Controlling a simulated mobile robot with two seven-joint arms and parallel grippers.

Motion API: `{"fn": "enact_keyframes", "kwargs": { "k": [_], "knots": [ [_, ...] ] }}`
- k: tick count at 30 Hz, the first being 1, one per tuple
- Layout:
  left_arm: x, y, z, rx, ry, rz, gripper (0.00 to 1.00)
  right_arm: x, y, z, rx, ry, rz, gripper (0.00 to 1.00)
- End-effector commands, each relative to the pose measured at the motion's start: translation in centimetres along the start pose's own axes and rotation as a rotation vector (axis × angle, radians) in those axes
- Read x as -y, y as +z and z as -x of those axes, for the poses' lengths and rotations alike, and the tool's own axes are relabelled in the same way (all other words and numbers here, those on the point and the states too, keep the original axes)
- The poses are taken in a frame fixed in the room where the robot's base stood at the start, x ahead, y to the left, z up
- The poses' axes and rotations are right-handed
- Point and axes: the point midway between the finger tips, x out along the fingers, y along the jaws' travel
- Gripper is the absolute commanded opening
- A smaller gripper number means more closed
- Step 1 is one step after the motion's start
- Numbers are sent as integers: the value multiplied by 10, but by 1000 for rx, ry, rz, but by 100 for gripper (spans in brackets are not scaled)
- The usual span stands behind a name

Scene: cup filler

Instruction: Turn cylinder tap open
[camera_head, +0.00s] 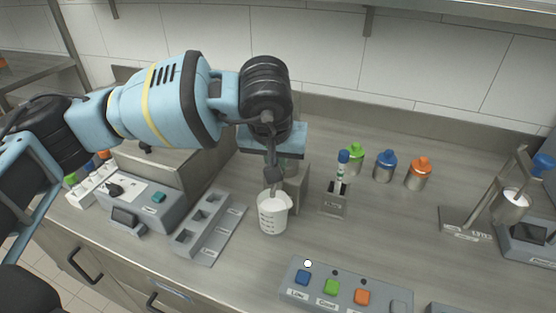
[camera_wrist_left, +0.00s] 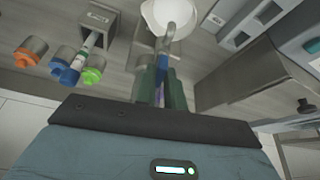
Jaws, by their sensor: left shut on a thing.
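A white measuring cup (camera_head: 273,214) stands upright under the tap at the middle of the counter. Its round white opening shows at the top of the left wrist view (camera_wrist_left: 185,12). The grey spout of the cylinder tap (camera_wrist_left: 169,35) reaches over the cup. The tap's grey body (camera_head: 296,187) stands just behind it. My left gripper (camera_wrist_left: 160,90) is at the top of the tap, its dark green fingers shut on a narrow bluish part, the tap's handle. In the head view my wrist hides most of this grip. My right gripper is not in view.
A button panel (camera_head: 345,291) lies in front, and a grey slotted holder (camera_head: 209,229) is left of the cup. A small tube holder (camera_head: 333,204) and capped green, blue and orange jars (camera_head: 419,174) stand to the right. A stand (camera_head: 467,222) is at far right.

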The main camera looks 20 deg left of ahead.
Motion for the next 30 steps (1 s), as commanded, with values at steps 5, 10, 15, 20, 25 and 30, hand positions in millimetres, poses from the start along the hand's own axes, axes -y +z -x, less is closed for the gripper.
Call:
{"fn": "enact_keyframes", "kwargs": {
  "k": [5,10,15,20,25,30],
  "knots": [
    [1,1,-1,3,36,-88,0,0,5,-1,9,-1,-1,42],
    [1,1,-1,2,43,-107,0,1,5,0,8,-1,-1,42],
    [1,1,-1,1,42,-106,0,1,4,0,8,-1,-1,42],
    [1,1,-1,1,42,-105,28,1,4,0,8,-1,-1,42],
    [1,0,0,0,42,-104,33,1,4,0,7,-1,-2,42],
    [1,0,1,-1,43,-104,33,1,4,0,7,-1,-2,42]
  ]
}}
